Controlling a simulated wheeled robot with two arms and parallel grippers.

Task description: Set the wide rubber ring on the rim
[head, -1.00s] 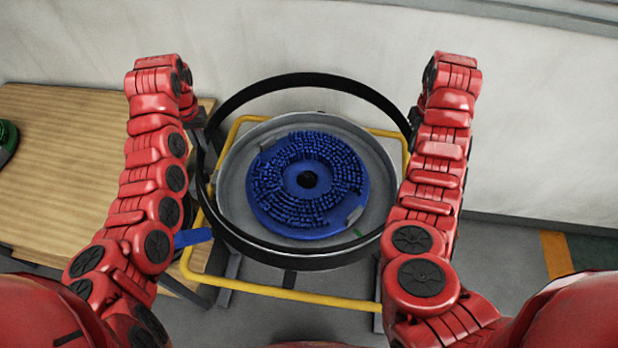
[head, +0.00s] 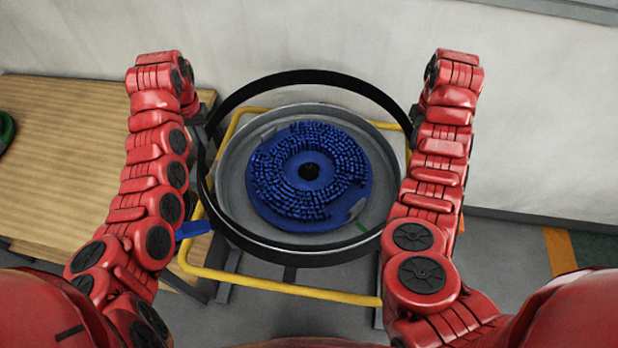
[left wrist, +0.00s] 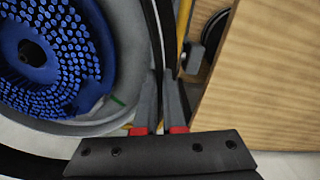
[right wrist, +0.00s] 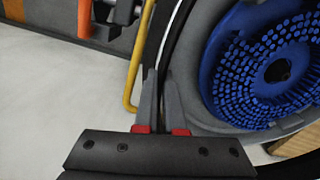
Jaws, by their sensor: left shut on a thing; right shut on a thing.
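The wide rubber ring (head: 300,258) is a large black hoop held roughly level over the round grey tank (head: 231,190). In the head view it circles the tank's rim, with a gap at the back and its front band overlapping the tank's front edge. Whether it touches the rim I cannot tell. My left gripper (head: 203,125) is shut on the ring's left side, and the ring shows between its fingers in the left wrist view (left wrist: 160,85). My right gripper (head: 413,118) is shut on the right side, also seen in the right wrist view (right wrist: 162,85).
A blue bristled disc (head: 350,193) lies inside the tank. A yellow tube frame (head: 290,288) surrounds the tank. A wooden table (head: 60,150) stands at the left, with a green object (head: 6,130) at its edge. A pale wall (head: 330,35) is behind; open floor lies to the right.

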